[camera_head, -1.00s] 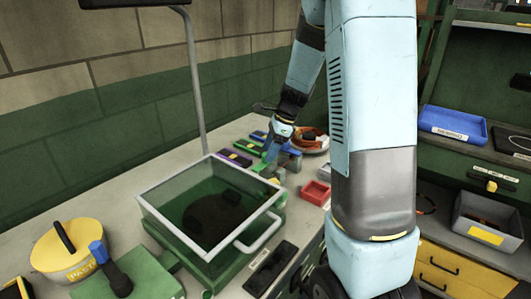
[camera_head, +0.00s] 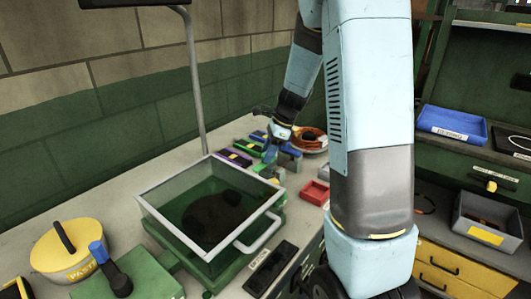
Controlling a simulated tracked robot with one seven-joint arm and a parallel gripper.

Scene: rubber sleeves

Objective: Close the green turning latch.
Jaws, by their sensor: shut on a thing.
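My gripper (camera_head: 270,156) is at the far end of the bench, small in the view, reaching down behind the glass-lidded box. Its jaws are shut on a small green part (camera_head: 269,152), which appears to be the green turning latch. The fingers and my wrist hide much of it, so its exact angle cannot be told.
The green box (camera_head: 215,215) with a clear lid and pale handle stands in front of my gripper. A red tray (camera_head: 316,192) and a coil of orange hose (camera_head: 312,138) are to the right. A yellow pot (camera_head: 68,250) stands front left. A grey lamp post (camera_head: 192,80) rises behind.

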